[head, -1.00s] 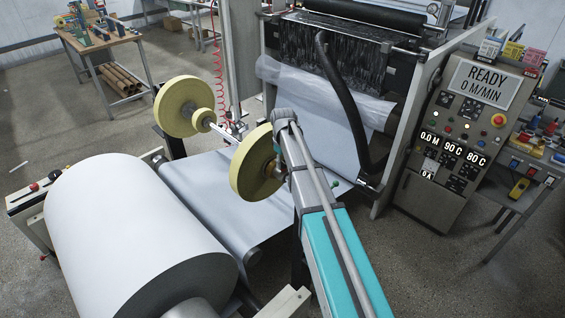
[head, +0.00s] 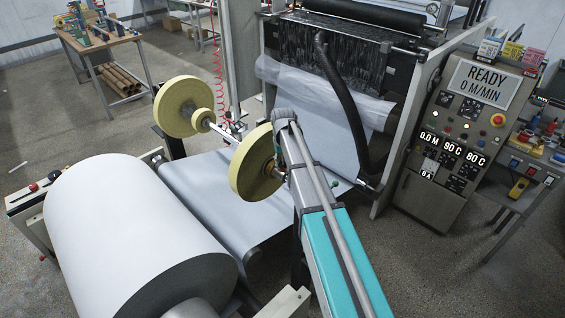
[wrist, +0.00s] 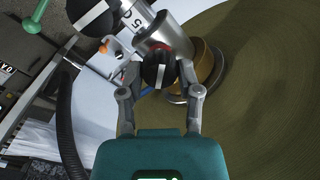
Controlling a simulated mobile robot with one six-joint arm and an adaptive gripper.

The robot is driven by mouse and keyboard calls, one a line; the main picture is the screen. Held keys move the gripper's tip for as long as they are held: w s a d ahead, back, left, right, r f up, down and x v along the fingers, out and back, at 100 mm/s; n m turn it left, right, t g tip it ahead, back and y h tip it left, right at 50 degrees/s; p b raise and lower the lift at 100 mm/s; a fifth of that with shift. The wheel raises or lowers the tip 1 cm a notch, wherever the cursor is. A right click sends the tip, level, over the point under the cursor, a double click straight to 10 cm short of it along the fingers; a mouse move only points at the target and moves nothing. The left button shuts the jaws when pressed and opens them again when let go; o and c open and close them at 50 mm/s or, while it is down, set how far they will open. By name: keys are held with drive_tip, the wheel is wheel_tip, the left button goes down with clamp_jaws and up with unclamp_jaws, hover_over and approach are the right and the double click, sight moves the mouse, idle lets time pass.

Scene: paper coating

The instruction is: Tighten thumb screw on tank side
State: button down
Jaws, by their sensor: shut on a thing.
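In the wrist view a black knob with a white stripe (wrist: 159,70), apparently the thumb screw, sits on a silvery metal cylinder (wrist: 168,28). My gripper (wrist: 160,78) has one finger on each side of this knob and is shut on it. A second black knob with a white stripe (wrist: 88,14) is at the top left, apart from the fingers. I cannot make out a tank. In the head view my gripper is hidden behind my arm and the near yellow roll (head: 252,165).
The yellow roll's broad face (wrist: 265,100) fills the right of the wrist view, close to the fingers. A black hose (wrist: 68,125) is at left. In the head view a large white roll (head: 130,235) stands at left and a control panel (head: 455,130) reads READY.

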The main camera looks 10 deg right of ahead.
drive_tip(key=m, duration=0.4)
drive_tip(key=shift+m, duration=0.3)
drive_tip(key=m, duration=0.5)
drive_tip(key=shift+d, duration=0.1)
drive_tip(key=shift+c, duration=1.5)
unclamp_jaws()
